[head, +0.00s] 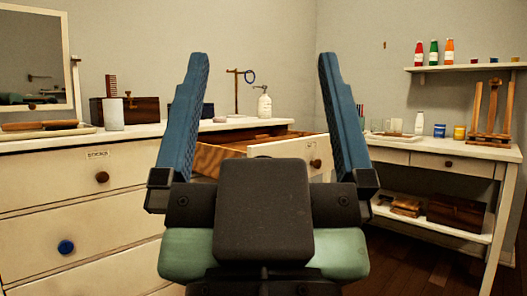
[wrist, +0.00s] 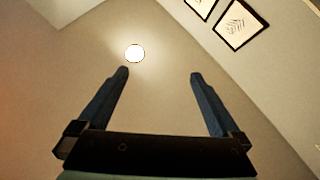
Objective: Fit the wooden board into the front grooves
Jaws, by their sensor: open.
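My gripper (head: 262,58) is upright in the middle of the head view, its two blue fingers wide apart with nothing between them. In the wrist view my gripper (wrist: 160,74) is also open and empty, against the ceiling and wall. An open drawer (head: 290,149) with a pale front and brown wooden sides juts from the dresser, behind my gripper. Its lower part and most of its inside are hidden, and no grooves can be made out. I cannot tell which wooden piece is the board; a flat brown wooden piece (head: 38,125) lies on a tray at left.
The white dresser (head: 60,180) fills the left, with a mirror (head: 32,60), dark box (head: 142,108), cup (head: 114,113) and white bottle (head: 264,106) on top. A side table (head: 440,155) with jars, a small easel and a dark box (head: 457,212) stands right. Dark floor shows lower right.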

